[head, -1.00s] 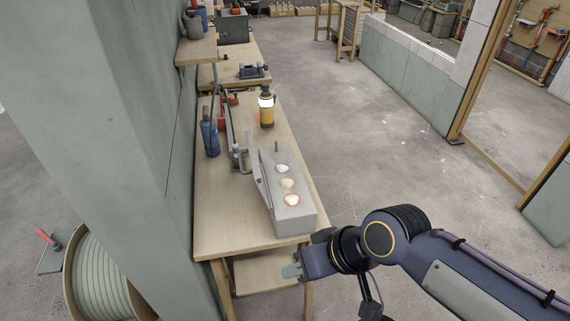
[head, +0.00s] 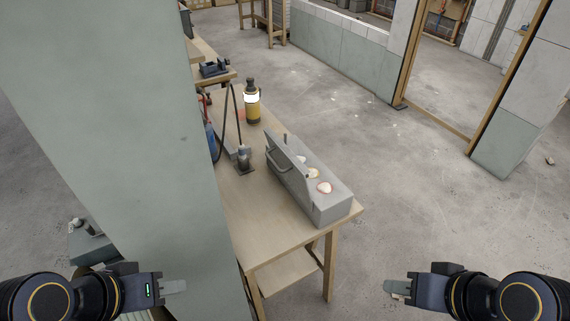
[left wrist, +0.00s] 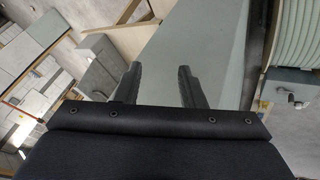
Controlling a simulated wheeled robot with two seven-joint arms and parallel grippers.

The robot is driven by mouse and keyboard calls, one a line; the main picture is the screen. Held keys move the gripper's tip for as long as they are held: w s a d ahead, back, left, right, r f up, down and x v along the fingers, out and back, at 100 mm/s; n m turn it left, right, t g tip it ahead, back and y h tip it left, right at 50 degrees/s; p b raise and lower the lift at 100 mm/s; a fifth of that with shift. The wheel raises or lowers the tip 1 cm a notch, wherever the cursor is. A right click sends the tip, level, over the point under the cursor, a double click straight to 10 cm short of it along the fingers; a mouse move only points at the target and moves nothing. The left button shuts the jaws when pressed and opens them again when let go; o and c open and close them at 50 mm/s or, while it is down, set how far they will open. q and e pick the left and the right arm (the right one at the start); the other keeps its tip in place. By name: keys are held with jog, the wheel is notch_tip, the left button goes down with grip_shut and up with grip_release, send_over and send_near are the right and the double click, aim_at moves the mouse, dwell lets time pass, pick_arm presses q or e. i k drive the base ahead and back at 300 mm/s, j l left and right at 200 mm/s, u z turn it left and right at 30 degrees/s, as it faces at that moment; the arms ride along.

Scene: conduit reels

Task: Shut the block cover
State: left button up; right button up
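The grey block (head: 333,204) stands on the wooden workbench in the head view, with a row of round, pale inserts on its top. Its cover (head: 288,163) is a grey plate standing up along the block's left edge, open, with a handle on its outer face. My left gripper (head: 174,287) is at the lower left, well short of the bench; the left wrist view shows its two fingers (left wrist: 157,84) apart with nothing between them. My right gripper (head: 396,289) is at the lower right, away from the block; its fingers are too small to judge.
The workbench (head: 262,225) also carries a yellow and black lantern (head: 252,102) and a clamp-like tool (head: 243,158) close behind the cover. A grey-green wall (head: 120,140) stands left of the bench. Open concrete floor (head: 430,190) lies to the right.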

aim_at(291, 165)
jog(key=l+u, duration=0.45)
jog(key=l, duration=0.9)
